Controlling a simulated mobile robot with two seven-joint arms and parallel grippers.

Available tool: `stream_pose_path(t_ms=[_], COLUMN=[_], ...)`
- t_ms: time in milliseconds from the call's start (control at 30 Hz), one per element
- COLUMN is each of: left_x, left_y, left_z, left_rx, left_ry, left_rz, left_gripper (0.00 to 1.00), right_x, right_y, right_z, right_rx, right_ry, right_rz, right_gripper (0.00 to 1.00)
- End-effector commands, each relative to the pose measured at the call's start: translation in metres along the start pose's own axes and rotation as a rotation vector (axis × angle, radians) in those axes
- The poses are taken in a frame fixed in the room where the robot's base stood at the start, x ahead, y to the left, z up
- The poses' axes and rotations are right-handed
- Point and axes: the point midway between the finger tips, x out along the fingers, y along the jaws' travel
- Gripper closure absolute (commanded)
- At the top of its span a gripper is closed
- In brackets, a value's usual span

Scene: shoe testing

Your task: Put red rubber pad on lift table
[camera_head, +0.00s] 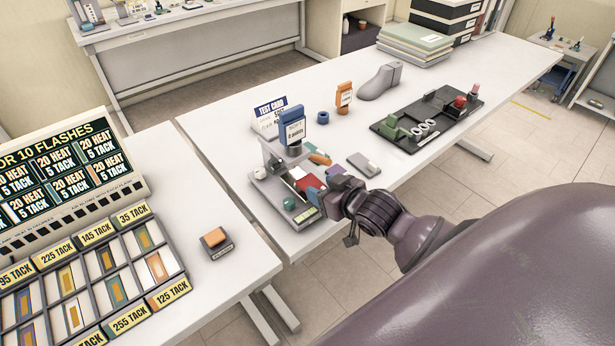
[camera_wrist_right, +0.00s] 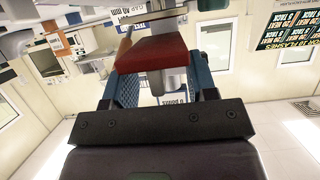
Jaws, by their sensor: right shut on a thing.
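The red rubber pad (camera_head: 307,183) is at the small grey test stand (camera_head: 272,196) on the right-hand white table. My right gripper (camera_head: 318,192) reaches it from the right and is shut on it. In the right wrist view the red pad (camera_wrist_right: 152,53) sits between the two blue fingers of my right gripper (camera_wrist_right: 155,65). The stand has an upright column and a head with a blue-framed sign above the pad. The gripper partly hides the lift table, and I cannot tell whether the pad touches it. My left gripper is not in view.
A test card (camera_head: 271,116) stands behind the stand. A grey block (camera_head: 364,165), orange tag (camera_head: 344,95), grey shoe form (camera_head: 381,82) and black tray (camera_head: 424,121) with parts lie farther right.

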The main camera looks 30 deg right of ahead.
Motion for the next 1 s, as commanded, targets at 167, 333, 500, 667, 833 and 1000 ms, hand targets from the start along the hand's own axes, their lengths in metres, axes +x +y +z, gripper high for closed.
stream_pose_path(t_ms=[167, 333, 500, 667, 833, 1000], left_x=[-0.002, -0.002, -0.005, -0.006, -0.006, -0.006], left_y=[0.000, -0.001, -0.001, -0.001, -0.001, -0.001], left_z=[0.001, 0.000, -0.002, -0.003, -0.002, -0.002], left_rx=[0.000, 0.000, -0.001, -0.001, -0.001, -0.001], left_ry=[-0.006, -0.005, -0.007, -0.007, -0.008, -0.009], left_rz=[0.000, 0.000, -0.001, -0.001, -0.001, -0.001], left_gripper=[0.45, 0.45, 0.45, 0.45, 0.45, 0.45], right_x=[0.019, 0.029, 0.051, 0.058, 0.059, 0.059], right_y=[0.000, -0.001, -0.001, 0.000, 0.000, 0.000], right_z=[-0.008, -0.013, -0.023, -0.010, -0.008, -0.007], right_rx=[0.000, 0.000, 0.001, 0.002, 0.001, 0.001], right_ry=[0.000, 0.001, 0.002, -0.003, -0.001, -0.001], right_rz=[-0.001, -0.001, -0.001, 0.000, -0.001, -0.001], right_gripper=[0.71, 0.71, 0.71, 0.71, 0.71, 0.71])
